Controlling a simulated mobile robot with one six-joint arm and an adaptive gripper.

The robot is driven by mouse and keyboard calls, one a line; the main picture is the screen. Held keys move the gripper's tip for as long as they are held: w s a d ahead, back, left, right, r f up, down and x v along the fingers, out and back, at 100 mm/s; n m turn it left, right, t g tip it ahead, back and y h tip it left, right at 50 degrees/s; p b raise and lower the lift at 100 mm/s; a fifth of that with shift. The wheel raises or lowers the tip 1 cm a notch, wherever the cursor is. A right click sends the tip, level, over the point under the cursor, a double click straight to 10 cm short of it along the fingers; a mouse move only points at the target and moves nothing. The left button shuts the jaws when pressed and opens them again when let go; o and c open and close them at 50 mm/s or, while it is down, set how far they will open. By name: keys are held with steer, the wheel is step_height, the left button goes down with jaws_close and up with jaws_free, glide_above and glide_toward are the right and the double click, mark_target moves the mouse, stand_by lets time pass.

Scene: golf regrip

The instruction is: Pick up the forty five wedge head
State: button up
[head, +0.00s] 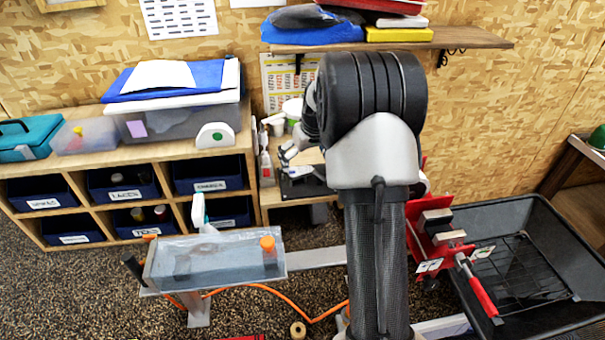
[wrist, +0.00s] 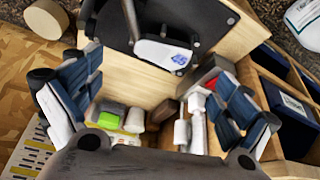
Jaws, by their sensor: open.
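The forty five wedge head (wrist: 160,54) is a pale metal piece with a blue 45 on it. It lies on a black plate (wrist: 205,14) in the wrist view. My gripper (wrist: 153,78) is open, its blue-padded fingers spread wide, left and right of the head's line. Nothing is between the pads. In the head view my gripper (head: 287,155) is just above the black plate (head: 305,187), by the back wall. The wedge head is hard to make out there, and my arm covers much of that bench.
A wooden cubby shelf (head: 152,169) with dark blue bins stands at the left. A red vise (head: 428,235) and black bin (head: 560,225) are at the right. A wall shelf (head: 470,37) hangs above.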

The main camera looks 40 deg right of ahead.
mark_target(301, 170)
steer(key=x, duration=0.6)
steer(key=shift+w, duration=0.1)
steer(key=shift+r, duration=0.1)
steer(key=shift+c, duration=0.4)
steer(key=c, duration=1.1)
